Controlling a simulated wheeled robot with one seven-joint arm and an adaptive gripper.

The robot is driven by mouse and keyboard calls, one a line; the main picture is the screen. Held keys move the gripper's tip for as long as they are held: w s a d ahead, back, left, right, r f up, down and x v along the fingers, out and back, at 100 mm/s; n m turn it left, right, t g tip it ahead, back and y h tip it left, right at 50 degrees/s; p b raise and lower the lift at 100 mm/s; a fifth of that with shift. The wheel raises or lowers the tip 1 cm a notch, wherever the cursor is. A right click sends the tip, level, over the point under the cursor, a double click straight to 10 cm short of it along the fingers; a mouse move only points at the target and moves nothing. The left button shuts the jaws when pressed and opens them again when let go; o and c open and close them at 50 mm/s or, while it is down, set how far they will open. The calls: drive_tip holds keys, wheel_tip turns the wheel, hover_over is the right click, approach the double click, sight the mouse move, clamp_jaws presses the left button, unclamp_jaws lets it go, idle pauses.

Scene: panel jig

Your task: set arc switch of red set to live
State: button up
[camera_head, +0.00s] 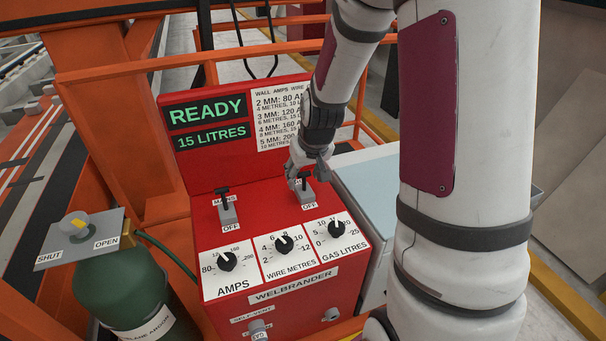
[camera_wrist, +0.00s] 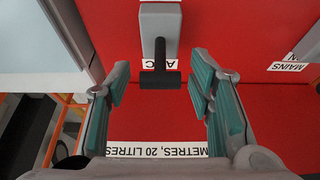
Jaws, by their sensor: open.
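The red set (camera_head: 195,235) is a red cabinet lettered WELBRANDER. Its arc switch (camera_head: 303,187) is the right one of two grey switches with black crossbars on the sloping top; an OFF label sits at its near end. In the wrist view the arc switch (camera_wrist: 160,30) is grey with a black T-bar that partly covers the ARC label. My gripper (camera_wrist: 160,82) is open and empty, its teal-padded fingers left and right of the T-bar with gaps. In the head view my gripper (camera_head: 305,165) hangs over the switch and partly hides it. Its setting is hard to tell.
The mains switch (camera_head: 226,208) stands to the left. Three dials, including the amps dial (camera_head: 227,261), line the front. The upright back panel (camera_head: 205,105) reads READY, 15 LITRES. A green cylinder (camera_head: 125,290) with a valve plate stands left; a pale blue-topped box (camera_head: 385,190) stands right.

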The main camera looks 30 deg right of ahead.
drive_tip(key=shift+w+f, duration=0.1)
drive_tip(key=shift+f, duration=0.1)
clamp_jaws()
drive_tip(key=shift+w+f+g+b, duration=0.1)
drive_tip(key=shift+w+g+b, duration=0.3)
drive_tip(key=shift+g, duration=0.2)
drive_tip(key=shift+w+d+f+g+y+b, duration=0.1)
drive_tip(key=shift+w+f+g+y+b, duration=0.15)
drive_tip(key=shift+g, duration=0.5)
drive_tip(key=shift+w+d+g+y+b, duration=0.15)
drive_tip(key=shift+w+g, duration=0.2)
drive_tip(key=shift+g, duration=0.4)
unclamp_jaws()
